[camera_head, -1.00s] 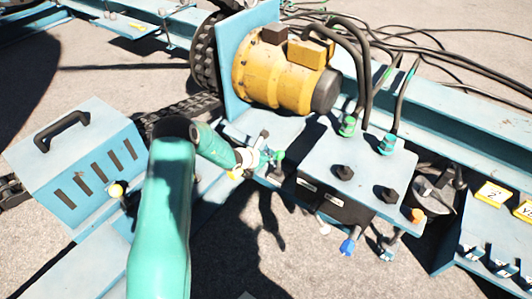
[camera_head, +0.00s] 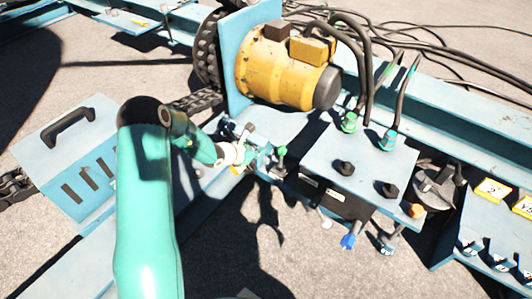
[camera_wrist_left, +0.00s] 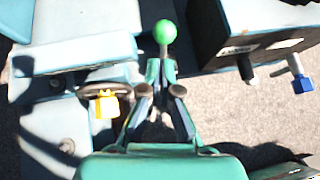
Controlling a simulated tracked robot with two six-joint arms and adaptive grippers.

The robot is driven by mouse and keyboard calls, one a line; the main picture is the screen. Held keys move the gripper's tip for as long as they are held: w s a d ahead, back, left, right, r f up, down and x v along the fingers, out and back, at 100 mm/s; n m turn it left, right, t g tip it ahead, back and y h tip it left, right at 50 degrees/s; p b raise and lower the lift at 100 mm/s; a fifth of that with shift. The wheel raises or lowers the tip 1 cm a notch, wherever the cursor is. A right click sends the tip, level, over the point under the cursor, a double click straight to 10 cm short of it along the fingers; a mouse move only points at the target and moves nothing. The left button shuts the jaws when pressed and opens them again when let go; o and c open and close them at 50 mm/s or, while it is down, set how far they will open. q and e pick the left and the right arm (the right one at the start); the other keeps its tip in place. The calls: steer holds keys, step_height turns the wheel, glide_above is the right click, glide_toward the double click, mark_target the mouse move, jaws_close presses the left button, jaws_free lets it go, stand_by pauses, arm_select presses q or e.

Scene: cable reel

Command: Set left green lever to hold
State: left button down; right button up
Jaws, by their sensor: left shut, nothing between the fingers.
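The green lever shows as a green ball knob (camera_head: 281,150) beside the blue control box in the head view. In the left wrist view the green knob (camera_wrist_left: 165,31) is just beyond my fingertips. My left gripper (camera_head: 257,158) is a little left of the knob in the head view. In the left wrist view the gripper (camera_wrist_left: 161,72) has its fingertips together with nothing between them. I cannot tell whether they touch the lever's stem, which is largely hidden behind them. No hold mark is readable. My right gripper is not in view.
The control box (camera_head: 335,170) has a blue lever (camera_head: 348,242) at its front. A yellow motor (camera_head: 285,70) stands behind, with hoses to the right. A slotted box (camera_head: 100,135) stands at left.

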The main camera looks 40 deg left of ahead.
arm_select(q)
steer(key=r, duration=0.1)
steer(key=s+r, duration=0.2)
steer(key=shift+a, duration=0.3)
